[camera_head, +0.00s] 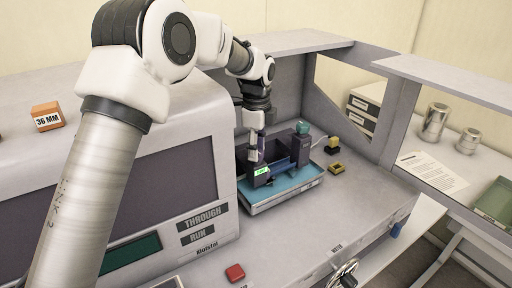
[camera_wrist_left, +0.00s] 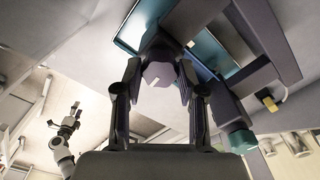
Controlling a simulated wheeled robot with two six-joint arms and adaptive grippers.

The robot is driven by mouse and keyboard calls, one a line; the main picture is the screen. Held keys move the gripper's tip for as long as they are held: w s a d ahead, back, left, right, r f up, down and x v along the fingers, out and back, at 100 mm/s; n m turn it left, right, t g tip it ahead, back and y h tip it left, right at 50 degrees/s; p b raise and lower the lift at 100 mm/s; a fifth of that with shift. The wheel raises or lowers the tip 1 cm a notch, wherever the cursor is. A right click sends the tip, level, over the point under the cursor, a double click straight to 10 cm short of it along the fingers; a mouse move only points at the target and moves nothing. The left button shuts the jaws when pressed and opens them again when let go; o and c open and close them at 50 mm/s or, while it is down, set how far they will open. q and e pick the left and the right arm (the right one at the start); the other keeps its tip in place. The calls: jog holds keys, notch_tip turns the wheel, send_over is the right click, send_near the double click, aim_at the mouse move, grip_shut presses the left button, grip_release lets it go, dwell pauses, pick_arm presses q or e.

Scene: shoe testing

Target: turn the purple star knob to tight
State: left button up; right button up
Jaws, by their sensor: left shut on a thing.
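My left gripper (camera_head: 256,158) reaches down to the device on the blue tray (camera_head: 285,192). In the left wrist view the left gripper (camera_wrist_left: 158,86) has its two dark fingers around the pale purple knob (camera_wrist_left: 158,73), shut on it. The knob's star outline is partly covered by the fingers. In the head view only a bit of purple shows beside the gripper, so how far it is turned cannot be read. My right gripper (camera_wrist_left: 72,114) shows small at the left of the left wrist view, away from the device; its jaws are too small to judge.
The device has a green display (camera_head: 261,171) and a teal cap (camera_head: 302,128). The grey machine housing (camera_head: 225,150) stands close on the left. A red button (camera_head: 235,272) is at the front. The bench right of the tray is mostly clear.

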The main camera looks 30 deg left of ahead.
pick_arm(q)
jog(key=shift+w+r, duration=0.1)
jog(key=o, duration=0.9)
jog(key=shift+o, duration=1.2)
jog(key=shift+d, duration=0.1)
notch_tip(320, 180, up, 12)
